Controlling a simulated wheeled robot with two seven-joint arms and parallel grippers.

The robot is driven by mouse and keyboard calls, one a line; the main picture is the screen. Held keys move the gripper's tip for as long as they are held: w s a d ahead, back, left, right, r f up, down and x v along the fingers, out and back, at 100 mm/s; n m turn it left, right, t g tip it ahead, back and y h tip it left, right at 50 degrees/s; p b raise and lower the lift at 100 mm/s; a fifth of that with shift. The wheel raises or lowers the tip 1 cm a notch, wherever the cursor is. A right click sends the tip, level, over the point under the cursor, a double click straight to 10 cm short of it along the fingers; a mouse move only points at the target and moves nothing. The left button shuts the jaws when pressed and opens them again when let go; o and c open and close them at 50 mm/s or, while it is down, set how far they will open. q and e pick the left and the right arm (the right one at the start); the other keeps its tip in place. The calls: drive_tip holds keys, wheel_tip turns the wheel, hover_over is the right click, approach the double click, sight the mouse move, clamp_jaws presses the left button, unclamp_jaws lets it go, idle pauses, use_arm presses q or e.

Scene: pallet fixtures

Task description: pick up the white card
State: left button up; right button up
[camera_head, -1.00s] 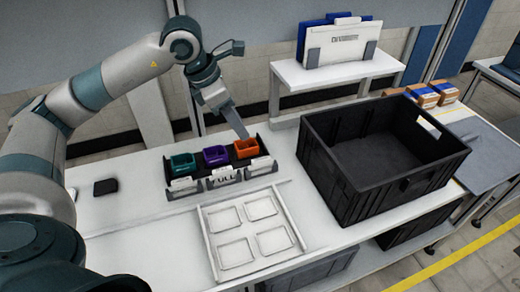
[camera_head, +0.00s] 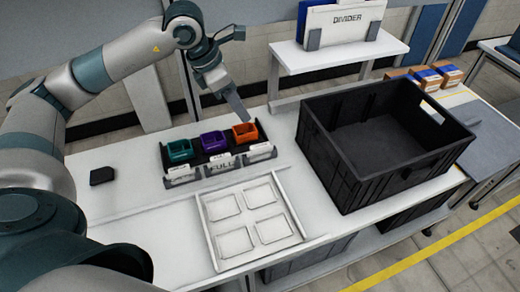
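Three small white cards stand in dark holders along the front of a black rack: a left card (camera_head: 180,174), a middle card reading FULL (camera_head: 221,163) and a right card (camera_head: 259,151). The text on the outer two is too small to read. Behind them sit a teal bin (camera_head: 179,151), a purple bin (camera_head: 213,142) and an orange bin (camera_head: 245,133). My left gripper (camera_head: 238,110) points down just above or behind the orange bin, apart from the cards. Its fingers overlap in this view, so their opening is unclear. My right gripper is out of view.
A large black crate (camera_head: 372,190) stands right of the rack. A white tray (camera_head: 208,240) with several square recesses lies in front. A white DIVIDER board (camera_head: 346,22) stands on a raised shelf (camera_head: 335,58). A small black object (camera_head: 103,175) lies left on the white table.

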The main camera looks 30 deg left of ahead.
use_arm(q)
drive_tip(key=p, duration=0.4)
hover_over(259, 146)
drive_tip(key=a, duration=0.2)
drive_tip(key=f, duration=0.8)
drive_tip(key=shift+s+d+f, duration=0.25)
drive_tip(key=shift+s+f, duration=0.1)
drive_tip(key=shift+w+d+f, duration=0.1)
drive_tip(key=shift+f, duration=0.25)
drive_tip(key=shift+d+f+p, duration=0.1)
drive_tip(key=shift+f+p, duration=0.3)
drive_tip(key=shift+f, duration=0.1)
drive_tip(key=f, duration=0.1)
drive_tip(key=f+p, duration=0.1)
drive_tip(key=p, duration=0.1)
drive_tip(key=shift+d+f, duration=0.25)
drive_tip(key=shift+f, duration=0.15)
drive_tip(key=shift+x, duration=0.75)
drive_tip(key=shift+a, duration=0.1)
drive_tip(key=shift+c, duration=0.3)
clamp_jaws()
